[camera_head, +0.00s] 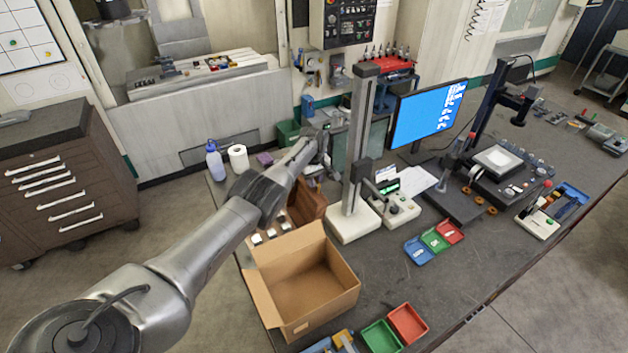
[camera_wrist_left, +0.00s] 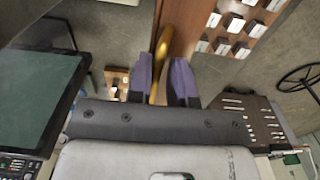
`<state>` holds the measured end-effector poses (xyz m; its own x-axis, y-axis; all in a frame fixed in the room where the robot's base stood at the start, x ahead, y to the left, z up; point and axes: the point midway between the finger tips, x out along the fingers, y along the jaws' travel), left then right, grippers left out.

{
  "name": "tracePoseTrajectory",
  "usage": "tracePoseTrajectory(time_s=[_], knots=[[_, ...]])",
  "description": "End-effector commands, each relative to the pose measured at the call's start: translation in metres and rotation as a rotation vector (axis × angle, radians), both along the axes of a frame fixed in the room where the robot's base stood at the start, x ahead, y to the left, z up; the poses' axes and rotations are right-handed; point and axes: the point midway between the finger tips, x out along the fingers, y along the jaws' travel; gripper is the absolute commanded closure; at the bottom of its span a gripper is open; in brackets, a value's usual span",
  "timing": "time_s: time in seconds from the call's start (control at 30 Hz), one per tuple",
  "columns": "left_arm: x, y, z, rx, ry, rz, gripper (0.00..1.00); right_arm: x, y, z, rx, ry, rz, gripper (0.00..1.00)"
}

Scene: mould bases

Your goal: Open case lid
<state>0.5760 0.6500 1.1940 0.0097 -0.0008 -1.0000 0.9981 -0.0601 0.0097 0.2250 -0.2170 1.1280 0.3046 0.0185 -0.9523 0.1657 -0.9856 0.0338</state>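The brown wooden case (camera_head: 310,204) stands behind the cardboard box. Its lid stands raised, and white blocks (camera_head: 271,234) show inside. In the left wrist view the brown lid (camera_wrist_left: 184,32) is seen close up, with rows of pale blocks (camera_wrist_left: 233,24) in the case beyond. A curved brass handle (camera_wrist_left: 161,50) passes between the purple fingers of my left gripper (camera_wrist_left: 163,80). The fingers stand a little apart around it; whether they press on it I cannot tell. In the head view the left gripper (camera_head: 324,142) is above the case, partly hidden by its own arm. My right gripper is not seen.
An open, empty cardboard box (camera_head: 303,287) is in front of the case. A grey-column measuring stand (camera_head: 354,215) is close on the right. A blue bottle (camera_head: 214,160) and a paper roll (camera_head: 239,158) stand behind left. Coloured trays (camera_head: 435,238) lie right of the box.

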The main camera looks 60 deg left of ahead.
Motion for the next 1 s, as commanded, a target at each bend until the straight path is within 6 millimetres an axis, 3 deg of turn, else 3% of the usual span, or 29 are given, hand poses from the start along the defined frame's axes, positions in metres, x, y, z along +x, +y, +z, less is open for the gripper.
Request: tracePoseTrajectory(time_s=[0.13,0.47,0.63,1.0], knots=[[0.0,0.0,0.0,0.0,0.0,0.001,0.68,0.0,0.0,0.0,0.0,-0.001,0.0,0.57],[0.0,0.0,0.009,0.001,-0.001,0.001,0.68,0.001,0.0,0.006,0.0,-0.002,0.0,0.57],[0.0,0.001,0.037,0.003,-0.001,0.001,0.68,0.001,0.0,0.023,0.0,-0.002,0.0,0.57],[0.0,0.0,0.101,0.002,-0.003,0.001,0.68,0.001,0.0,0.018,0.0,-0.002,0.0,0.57]])
